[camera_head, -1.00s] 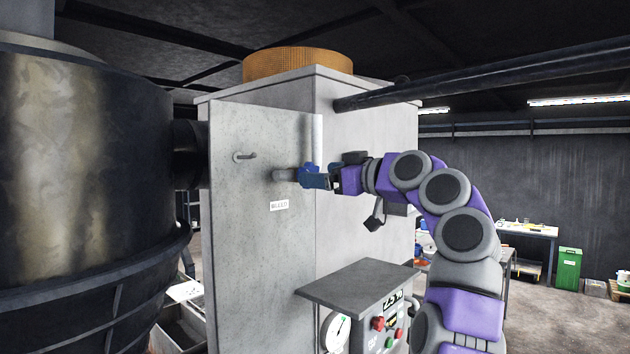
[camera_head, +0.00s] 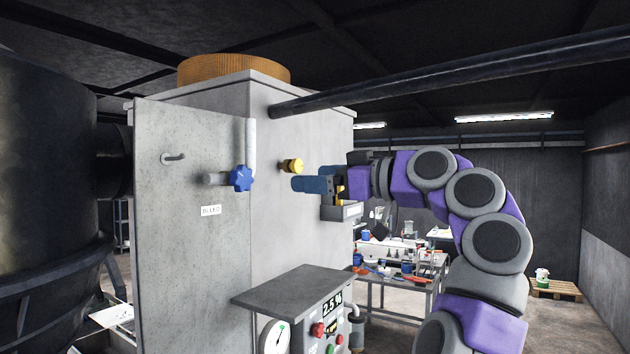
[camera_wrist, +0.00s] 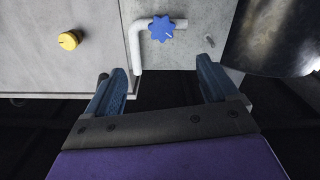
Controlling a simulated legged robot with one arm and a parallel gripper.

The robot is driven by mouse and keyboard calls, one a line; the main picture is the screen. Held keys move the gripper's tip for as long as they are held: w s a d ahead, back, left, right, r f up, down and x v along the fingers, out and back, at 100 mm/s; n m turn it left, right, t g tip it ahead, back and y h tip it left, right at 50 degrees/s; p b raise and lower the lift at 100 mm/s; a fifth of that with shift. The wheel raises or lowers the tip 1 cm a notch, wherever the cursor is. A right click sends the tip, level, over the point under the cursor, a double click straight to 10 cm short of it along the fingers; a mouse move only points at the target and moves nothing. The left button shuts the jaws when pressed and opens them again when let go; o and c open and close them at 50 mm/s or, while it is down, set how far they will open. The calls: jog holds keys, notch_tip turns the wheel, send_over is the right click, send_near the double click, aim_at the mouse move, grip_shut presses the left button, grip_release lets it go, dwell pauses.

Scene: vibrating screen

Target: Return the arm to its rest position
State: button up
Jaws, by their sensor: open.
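My arm (camera_head: 468,192), purple and grey, stretches up and to the left from the lower right of the head view. My gripper (camera_head: 305,185) points left toward the grey cabinet, right of the blue valve knob (camera_head: 241,178) and just below the yellow knob (camera_head: 292,166). In the wrist view its two blue fingers (camera_wrist: 160,85) are wide apart with nothing between them. The blue star knob (camera_wrist: 161,28) shows beyond the fingertips, apart from them, on a white pipe. The yellow knob (camera_wrist: 68,41) is at the upper left there.
The grey cabinet (camera_head: 190,240) stands close ahead, with a control panel and sloped cover (camera_head: 292,289) below my gripper. A black pipe (camera_head: 450,70) crosses above my arm. A black drum (camera_head: 45,180) is at left. A cluttered bench (camera_head: 400,275) stands behind my arm.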

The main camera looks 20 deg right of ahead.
dwell(0.3)
jog(key=a+f+m+g+b, duration=0.45)
jog(key=a+f, duration=0.75)
jog(key=f, duration=0.3)
jog(key=s+a+f+g+h+b, duration=0.1)
jog(key=s+a+f+g+b, duration=0.2)
jog(key=f, duration=0.6)
jog(key=s+a+f+g+h+b, duration=0.1)
jog(key=s+a+f+g, duration=0.1)
jog(key=s+a+f, duration=0.45)
jog(key=s+d+f+m+g+h+b, duration=0.15)
jog(key=s+f, duration=0.35)
jog(key=f, duration=0.6)
jog(key=s+d+f+m+g+h+b, duration=0.1)
jog(key=s+f+g+h+b, duration=0.15)
jog(key=s+f, duration=0.55)
jog(key=s+d+f+m+g+h+b, duration=0.1)
jog(key=s+d+f+h, duration=0.1)
jog(key=s+f, duration=0.5)
jog(key=s+d+f+m+g+h+b, duration=0.1)
jog(key=s+d+f+g+h, duration=0.1)
jog(key=s+d+f, duration=0.3)
jog(key=s+f, duration=0.3)
jog(key=f, duration=0.4)
jog(key=shift+d+f+h, duration=0.2)
jog(key=shift+h, duration=0.1)
jog(key=shift+c, duration=0.4)
